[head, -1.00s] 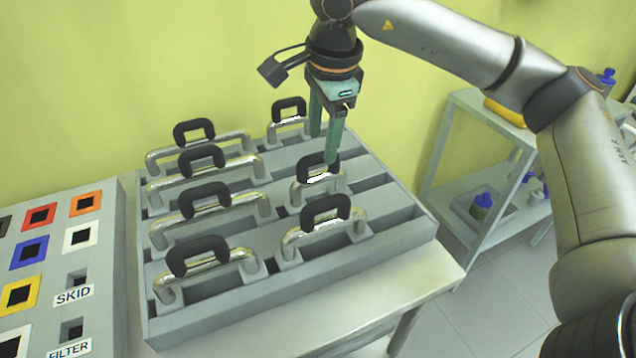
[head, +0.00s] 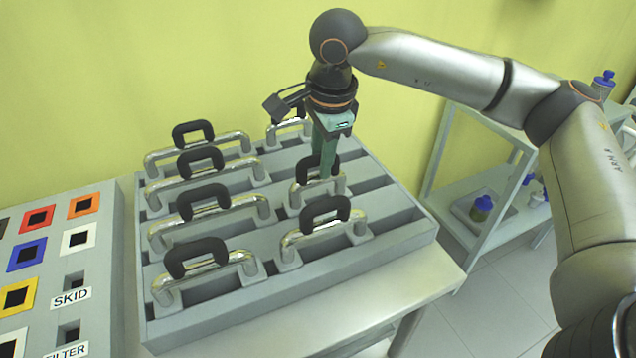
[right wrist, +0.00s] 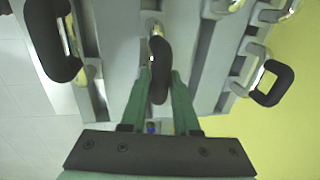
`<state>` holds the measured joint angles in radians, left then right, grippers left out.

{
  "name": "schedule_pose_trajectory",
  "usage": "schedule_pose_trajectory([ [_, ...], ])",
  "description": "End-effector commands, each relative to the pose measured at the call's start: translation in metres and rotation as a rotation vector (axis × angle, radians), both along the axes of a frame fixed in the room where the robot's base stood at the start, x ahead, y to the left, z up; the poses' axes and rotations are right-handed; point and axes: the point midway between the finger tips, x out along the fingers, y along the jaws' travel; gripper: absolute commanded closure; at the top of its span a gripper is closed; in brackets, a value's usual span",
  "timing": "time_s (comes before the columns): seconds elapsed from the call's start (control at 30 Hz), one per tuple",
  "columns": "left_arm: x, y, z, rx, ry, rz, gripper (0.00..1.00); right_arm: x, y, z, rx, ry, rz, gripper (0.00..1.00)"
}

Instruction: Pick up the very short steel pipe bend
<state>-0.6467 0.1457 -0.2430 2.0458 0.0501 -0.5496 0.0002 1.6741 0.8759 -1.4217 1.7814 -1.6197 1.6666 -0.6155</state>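The rack (head: 400,250) holds steel pipe bends with black loop handles in two columns. A very short bend (head: 335,186) sits in the middle of the right column, its handle upright and partly hidden by my right gripper. My right gripper (head: 322,168) points down over it with its green fingers apart. In the right wrist view, the fingers (right wrist: 163,74) lie on either side of the black handle (right wrist: 159,62). I cannot tell whether they touch it. My left gripper is not in view.
Another short bend (head: 289,130) is behind the gripper and a longer one (head: 325,229) in front. Several long bends fill the left column. A panel with coloured square sockets (head: 82,240) stands at left; a shelf (head: 490,220) with bottles is at right.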

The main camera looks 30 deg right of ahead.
Motion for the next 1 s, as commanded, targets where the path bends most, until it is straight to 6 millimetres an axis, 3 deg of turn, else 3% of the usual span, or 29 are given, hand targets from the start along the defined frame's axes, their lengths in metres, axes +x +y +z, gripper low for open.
schedule_pose_trajectory([
  [0.03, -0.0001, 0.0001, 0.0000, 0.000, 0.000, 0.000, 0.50, 0.0000, 0.0001, 0.0001, 0.000, 0.000, 0.000, 0.78],
  [0.23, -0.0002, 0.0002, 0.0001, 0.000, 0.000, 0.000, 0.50, 0.0000, 0.0002, 0.0001, 0.000, 0.000, 0.000, 1.00],
  [1.0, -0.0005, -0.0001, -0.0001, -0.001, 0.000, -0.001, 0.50, 0.0000, 0.0003, 0.0003, 0.000, 0.000, 0.001, 1.00],
])
